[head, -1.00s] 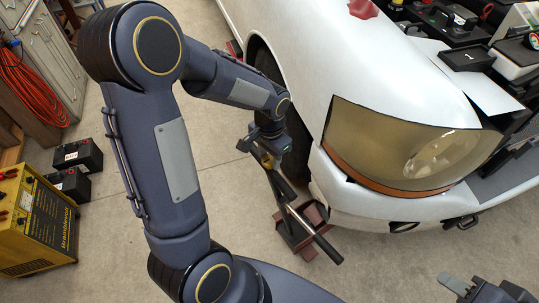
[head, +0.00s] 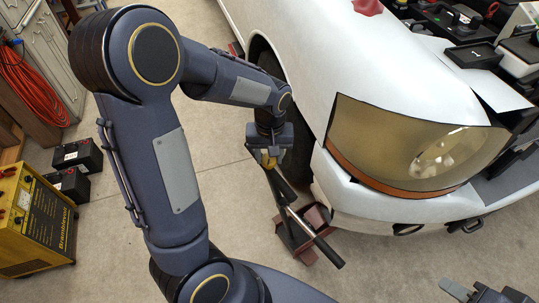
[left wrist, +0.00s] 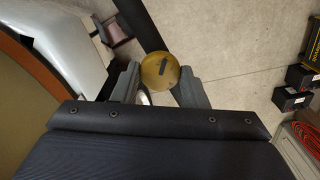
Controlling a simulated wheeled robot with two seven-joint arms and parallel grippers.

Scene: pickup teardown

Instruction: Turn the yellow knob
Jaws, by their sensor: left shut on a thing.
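The yellow knob (left wrist: 160,71) is a round disc with a dark mark on its top face, seen between the fingers in the left wrist view. My left gripper (head: 268,155) points down from above and is shut on the knob, with one finger on each side. The gripper hides part of the knob in the head view. My right gripper (head: 484,292) is only partly in view at the bottom right edge, and its jaws are unclear.
The dark red floor jack (head: 314,220) with its long handle stands beside the white pickup's front (head: 390,80). The headlight (head: 410,150) is close to the right. A yellow charger (head: 38,220) and black batteries (head: 78,155) stand on the left. Floor between is clear.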

